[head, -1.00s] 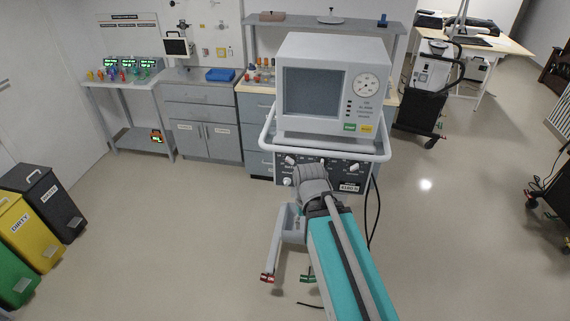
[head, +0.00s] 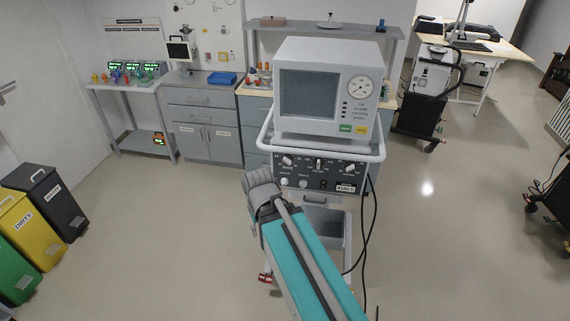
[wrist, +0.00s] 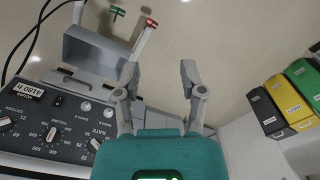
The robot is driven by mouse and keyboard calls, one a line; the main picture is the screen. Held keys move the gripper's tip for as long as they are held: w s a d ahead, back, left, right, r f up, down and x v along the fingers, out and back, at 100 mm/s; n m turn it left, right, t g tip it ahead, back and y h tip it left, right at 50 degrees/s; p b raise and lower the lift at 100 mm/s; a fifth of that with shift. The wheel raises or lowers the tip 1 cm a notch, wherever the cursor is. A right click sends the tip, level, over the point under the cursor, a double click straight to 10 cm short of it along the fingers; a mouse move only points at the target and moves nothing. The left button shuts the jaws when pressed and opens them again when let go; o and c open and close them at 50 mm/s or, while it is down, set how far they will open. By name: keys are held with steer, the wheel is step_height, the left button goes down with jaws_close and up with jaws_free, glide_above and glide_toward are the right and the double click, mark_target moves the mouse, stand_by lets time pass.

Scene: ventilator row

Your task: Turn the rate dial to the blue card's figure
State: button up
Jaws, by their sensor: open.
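The ventilator's dark control panel (head: 310,175) faces me with a row of white-pointered dials. The rate dial (head: 287,160) is at the panel's left; in the wrist view, turned upside down, it shows at the lower left (wrist: 96,144) beside the lettering RATE. Its exact setting is too small to read. My gripper (wrist: 159,78) is open and empty, its fingers apart from the panel, to the right of the rate dial in the wrist view. In the head view my wrist is left of the panel and the fingers are hidden. I see no blue card.
The ventilator's white rail (head: 262,138) juts out around the panel. A grey bin (head: 325,225) and dark cables (head: 372,225) are below. Black, yellow and green bins (head: 35,225) stand at the left. Floor between them and the ventilator is free.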

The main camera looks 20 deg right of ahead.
steer(key=shift+a, duration=0.2)
steer(key=shift+f, duration=0.15)
steer(key=w+d+f+n+t+h+b, duration=0.1)
steer(key=w+d+f+t+b, duration=0.25)
steer(key=w+b, duration=0.25)
steer(key=w+d+f+n+t+b, duration=0.1)
steer(key=w+d+f+t+b, duration=0.2)
steer(key=w+f+t+b, duration=0.25)
steer(key=w+d+n+t+h+b, duration=0.2)
steer(key=w+d+n+t+b, duration=0.1)
steer(key=b, duration=0.8)
steer(key=w+d+f+n+t+h+b, duration=0.1)
steer(key=w+d+n+t+h+b, duration=0.1)
steer(key=w+d+t+b, duration=0.4)
steer(key=d+n+t+b, duration=0.1)
steer(key=d+t+b, duration=0.1)
steer(key=d+b, duration=0.2)
steer(key=shift+b, duration=0.4)
